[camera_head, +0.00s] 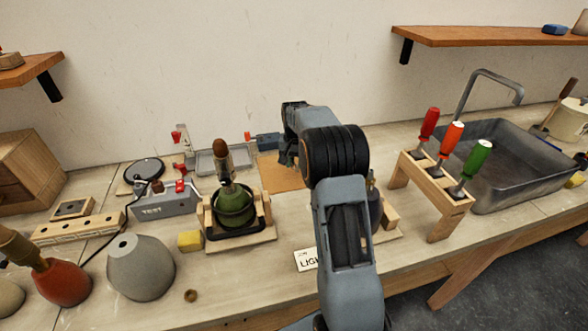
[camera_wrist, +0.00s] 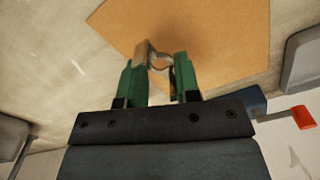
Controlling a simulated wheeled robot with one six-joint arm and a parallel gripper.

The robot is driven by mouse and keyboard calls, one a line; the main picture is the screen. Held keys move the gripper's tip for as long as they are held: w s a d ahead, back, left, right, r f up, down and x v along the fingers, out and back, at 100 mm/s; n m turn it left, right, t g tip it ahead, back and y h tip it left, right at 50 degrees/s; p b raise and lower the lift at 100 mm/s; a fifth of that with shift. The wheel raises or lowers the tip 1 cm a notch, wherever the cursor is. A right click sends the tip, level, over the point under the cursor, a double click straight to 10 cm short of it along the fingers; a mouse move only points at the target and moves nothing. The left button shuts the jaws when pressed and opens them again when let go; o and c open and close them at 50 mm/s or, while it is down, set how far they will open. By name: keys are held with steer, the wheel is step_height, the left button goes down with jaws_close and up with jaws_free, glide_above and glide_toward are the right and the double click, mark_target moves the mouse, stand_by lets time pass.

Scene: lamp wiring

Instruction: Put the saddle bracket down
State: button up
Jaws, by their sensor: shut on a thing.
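My gripper (camera_wrist: 161,72) shows two green fingers in the wrist view, shut on the saddle bracket (camera_wrist: 157,59), a small metal piece with a curved loop. The bracket is at the fingertips, over a tan mat (camera_wrist: 220,45). I cannot tell whether it touches the mat. In the head view my gripper (camera_head: 286,158) is at the back of the bench over the mat (camera_head: 272,178), partly covered by my own arm. The bracket cannot be made out there.
A blue clamp (camera_head: 266,140) with a red handle stands behind the mat. A grey tray (camera_head: 207,163) lies to its left. A wooden stand holding a green lamp base (camera_head: 233,206) is in front. A screwdriver rack (camera_head: 436,184) and a sink (camera_head: 510,165) are right.

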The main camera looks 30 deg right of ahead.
mark_target(294, 175)
steer(key=shift+w+f, duration=0.15)
steer(key=shift+f, duration=1.7)
steer(key=shift+f, duration=0.2)
steer(key=o, duration=1)
steer(key=shift+r, duration=0.1)
step_height(294, 175, up, 12)
steer(key=shift+r, duration=0.15)
